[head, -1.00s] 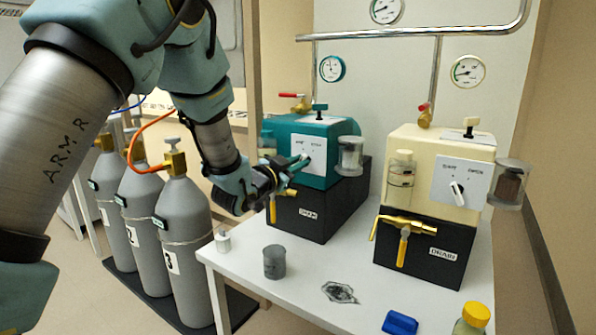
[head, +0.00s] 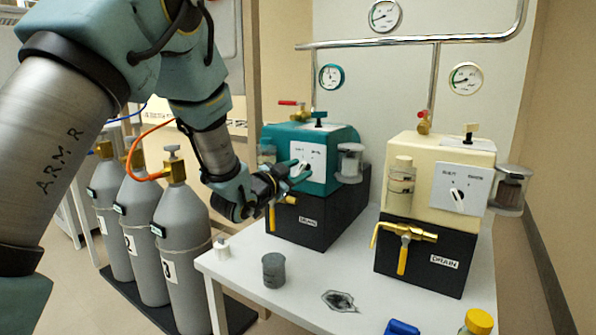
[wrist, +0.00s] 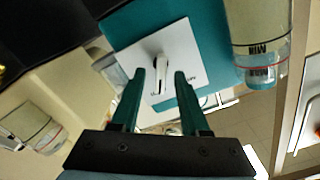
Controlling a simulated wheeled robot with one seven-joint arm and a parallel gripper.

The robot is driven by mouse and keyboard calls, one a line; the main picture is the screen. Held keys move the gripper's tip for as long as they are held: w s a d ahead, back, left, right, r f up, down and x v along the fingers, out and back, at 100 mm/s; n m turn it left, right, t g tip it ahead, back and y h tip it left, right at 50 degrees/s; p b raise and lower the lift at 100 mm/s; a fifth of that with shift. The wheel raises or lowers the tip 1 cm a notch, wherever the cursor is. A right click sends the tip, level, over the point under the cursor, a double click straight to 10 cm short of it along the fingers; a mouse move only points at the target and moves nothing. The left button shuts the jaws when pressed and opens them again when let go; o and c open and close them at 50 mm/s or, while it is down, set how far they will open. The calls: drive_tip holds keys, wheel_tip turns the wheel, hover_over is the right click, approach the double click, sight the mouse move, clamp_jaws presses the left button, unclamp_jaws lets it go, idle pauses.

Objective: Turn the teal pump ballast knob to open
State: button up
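The teal pump (head: 338,137) stands on a black base at the back left of the table, its white knob panel (head: 318,157) facing me. My gripper (head: 298,172) is at the front of this panel and partly hides it. In the wrist view, the two teal fingers of my gripper (wrist: 159,75) are apart, with the pale lever-shaped ballast knob (wrist: 161,74) between their tips. A gap shows on each side of the knob, so it is not clamped. The knob sits aslant on the white panel (wrist: 188,52). Its label cannot be read here.
The cream pump (head: 420,150) with its own knob stands to the right. A brass drain tap (head: 405,232) juts from its base. Gas cylinders (head: 181,235) stand at left.

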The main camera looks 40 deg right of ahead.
drive_tip(key=v, duration=1.1)
drive_tip(key=shift+b, duration=0.3)
idle(0.4)
